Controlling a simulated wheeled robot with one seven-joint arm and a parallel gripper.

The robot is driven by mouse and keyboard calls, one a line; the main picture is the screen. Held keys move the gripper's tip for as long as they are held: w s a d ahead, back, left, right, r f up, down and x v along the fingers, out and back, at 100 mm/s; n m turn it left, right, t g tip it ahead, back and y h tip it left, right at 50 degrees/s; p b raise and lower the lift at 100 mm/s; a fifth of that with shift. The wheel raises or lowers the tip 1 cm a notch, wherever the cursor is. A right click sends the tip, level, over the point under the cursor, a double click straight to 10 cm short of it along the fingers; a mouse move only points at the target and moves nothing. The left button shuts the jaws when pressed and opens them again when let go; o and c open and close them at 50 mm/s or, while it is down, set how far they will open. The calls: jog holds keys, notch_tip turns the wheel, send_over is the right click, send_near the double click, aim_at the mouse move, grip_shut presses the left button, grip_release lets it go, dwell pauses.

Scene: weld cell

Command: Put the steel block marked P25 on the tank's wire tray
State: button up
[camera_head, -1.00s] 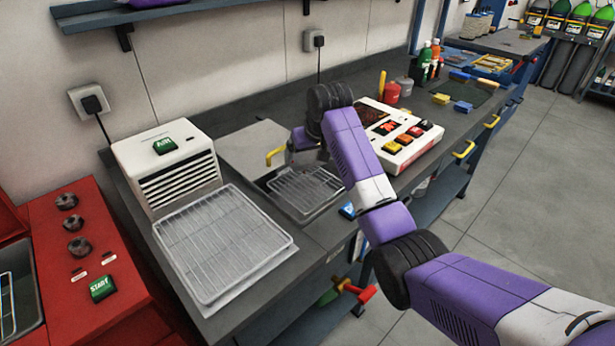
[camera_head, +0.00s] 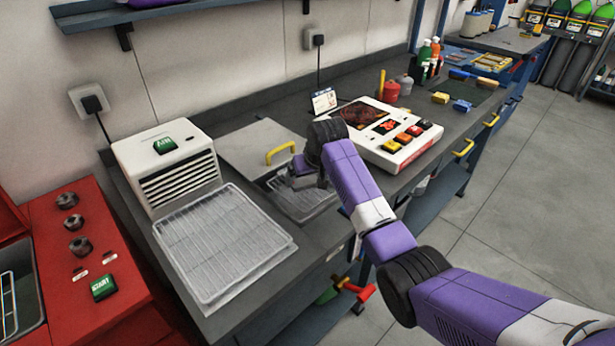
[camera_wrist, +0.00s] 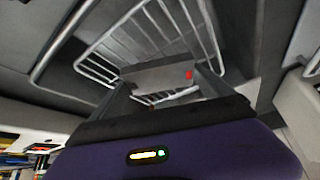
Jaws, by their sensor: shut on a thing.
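My gripper (camera_wrist: 165,84) is shut on a grey steel block (camera_wrist: 158,75) with a small red mark, which is too small to read. The block lies crosswise between the two fingers. In the head view my gripper (camera_head: 302,178) hangs low over the open tank; the block is hidden there by the wrist. The tank's wire tray (camera_wrist: 128,38) shows behind the block in the wrist view. In the head view the tray (camera_head: 298,210) is partly covered by my wrist. I cannot tell whether the block touches the tray.
The tank's lid (camera_head: 245,147) with a yellow handle lies beside the opening. A white control panel (camera_head: 385,140) stands right of my wrist. A wire rack (camera_head: 222,240) lies left, before a white vented box (camera_head: 165,165). A small sign (camera_head: 323,100) stands behind.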

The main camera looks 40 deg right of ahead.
jog(key=o, duration=1.8)
jog(key=shift+f, duration=0.1)
jog(key=v, duration=1.2)
jog(key=shift+d, duration=0.1)
